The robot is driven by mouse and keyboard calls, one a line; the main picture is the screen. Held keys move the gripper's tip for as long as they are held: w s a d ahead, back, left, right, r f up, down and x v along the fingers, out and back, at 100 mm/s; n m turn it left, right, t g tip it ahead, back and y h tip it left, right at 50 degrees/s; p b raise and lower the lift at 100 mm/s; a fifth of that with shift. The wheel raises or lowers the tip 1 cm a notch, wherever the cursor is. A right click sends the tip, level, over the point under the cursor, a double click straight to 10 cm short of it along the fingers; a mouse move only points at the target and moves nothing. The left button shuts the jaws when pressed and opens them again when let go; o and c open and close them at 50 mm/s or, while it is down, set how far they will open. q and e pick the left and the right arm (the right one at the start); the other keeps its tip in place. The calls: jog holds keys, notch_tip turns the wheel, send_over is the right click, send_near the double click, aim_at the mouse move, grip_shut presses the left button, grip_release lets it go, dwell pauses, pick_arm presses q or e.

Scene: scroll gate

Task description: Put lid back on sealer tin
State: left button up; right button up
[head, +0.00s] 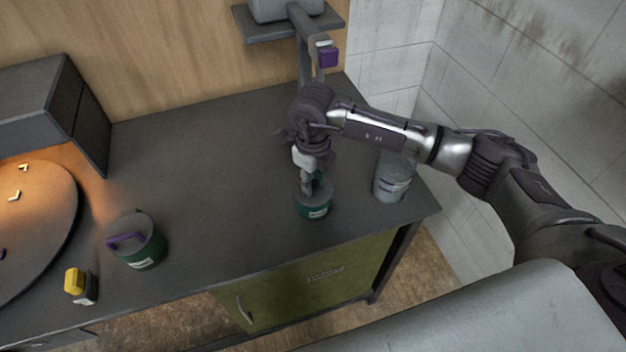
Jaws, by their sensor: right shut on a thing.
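A small green tin (314,212) with a pale label stands upright on the dark counter, right of the middle. My right gripper (307,188) comes down from above, right over this tin's top. Its fingers are shut on what looks like the lid (318,180), a greenish part of which shows by the fingertips. The fingers hide much of the lid and the tin's opening, so I cannot tell whether the lid is seated. My left gripper is not in view.
A larger green tin (143,249) with a purple handle stands at left, near a yellow-topped item (78,284). A grey bucket (392,180) stands close right of the small tin. A round lit turntable (45,215) is at far left. The middle counter (215,185) is clear.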

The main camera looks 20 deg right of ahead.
jog(key=shift+f+b, duration=0.2)
jog(key=shift+b, duration=0.4)
dwell(1.1)
jog(key=o, duration=1.6)
jog(key=shift+r, duration=0.2)
jog(key=shift+r+p, duration=1.75)
jog(key=shift+r, duration=1.6)
grip_shut()
